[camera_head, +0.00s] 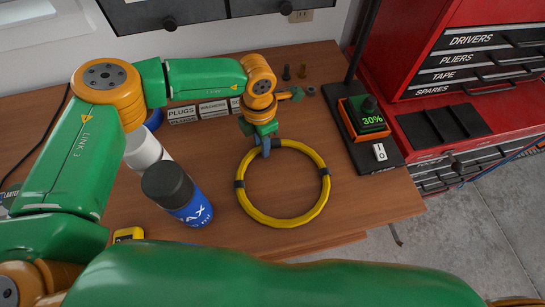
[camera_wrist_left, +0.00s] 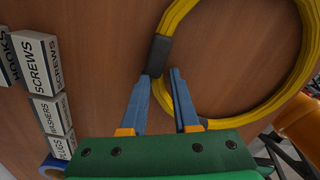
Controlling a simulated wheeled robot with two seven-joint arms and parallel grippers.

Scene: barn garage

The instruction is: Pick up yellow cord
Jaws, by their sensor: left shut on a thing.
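The yellow cord (camera_head: 285,222) is a coiled ring with dark bands, lying on the wooden table. It also shows in the left wrist view (camera_wrist_left: 255,112). My left gripper (camera_head: 265,146) is at the far upper-left part of the ring. In the left wrist view its blue fingers (camera_wrist_left: 162,75) stand slightly apart by a dark band (camera_wrist_left: 159,55) on the cord, and it is shut on the cord there. The exact contact at the fingertips is hard to see. My right gripper is not in view.
A blue can with a dark cap (camera_head: 176,193) and a white bottle stand left of the ring. Label blocks (camera_head: 213,108) lie behind. A black stand (camera_head: 375,160) with a 30% display is at the right edge, by a red tool chest (camera_head: 450,125).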

